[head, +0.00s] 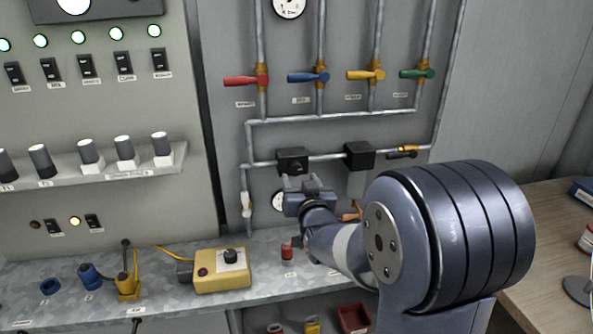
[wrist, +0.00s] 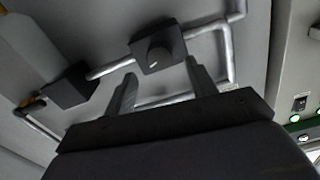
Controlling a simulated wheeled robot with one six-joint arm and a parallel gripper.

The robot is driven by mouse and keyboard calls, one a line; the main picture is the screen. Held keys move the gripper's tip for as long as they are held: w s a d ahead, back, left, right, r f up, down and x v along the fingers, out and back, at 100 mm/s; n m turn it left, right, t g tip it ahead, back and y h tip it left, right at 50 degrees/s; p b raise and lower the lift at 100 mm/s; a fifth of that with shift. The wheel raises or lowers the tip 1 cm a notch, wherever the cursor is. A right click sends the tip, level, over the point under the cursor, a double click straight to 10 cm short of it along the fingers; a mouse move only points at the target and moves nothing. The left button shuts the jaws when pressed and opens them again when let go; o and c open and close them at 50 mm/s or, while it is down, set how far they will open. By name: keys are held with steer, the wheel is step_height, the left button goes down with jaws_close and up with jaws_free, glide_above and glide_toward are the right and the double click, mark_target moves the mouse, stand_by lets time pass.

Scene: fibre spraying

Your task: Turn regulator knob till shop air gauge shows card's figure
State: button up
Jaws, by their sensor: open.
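The regulator is a black box (head: 292,160) on the horizontal pipe of the grey wall panel. In the wrist view its round dark knob (wrist: 158,52) faces me. My gripper (head: 300,183) is open just below and in front of the regulator. In the wrist view the two fingers (wrist: 160,70) stand apart on either side of the knob, and I see no contact. A round white gauge (head: 289,7) at the top is cut by the frame edge. Another white dial (head: 278,201) is partly hidden behind my gripper. I cannot read either figure or pick out the card.
A second black box (head: 359,155) sits on the same pipe, to the right. Above are red (head: 245,81), blue (head: 307,77), yellow (head: 366,75) and green (head: 417,74) valve handles. A yellow box (head: 222,271) and a red object (head: 287,250) stand on the bench below.

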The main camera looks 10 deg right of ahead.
mark_target(296, 170)
steer(key=shift+w+p, duration=0.45)
steer(key=shift+w, duration=1.55)
steer(key=shift+c, duration=0.4)
steer(key=c, duration=0.9)
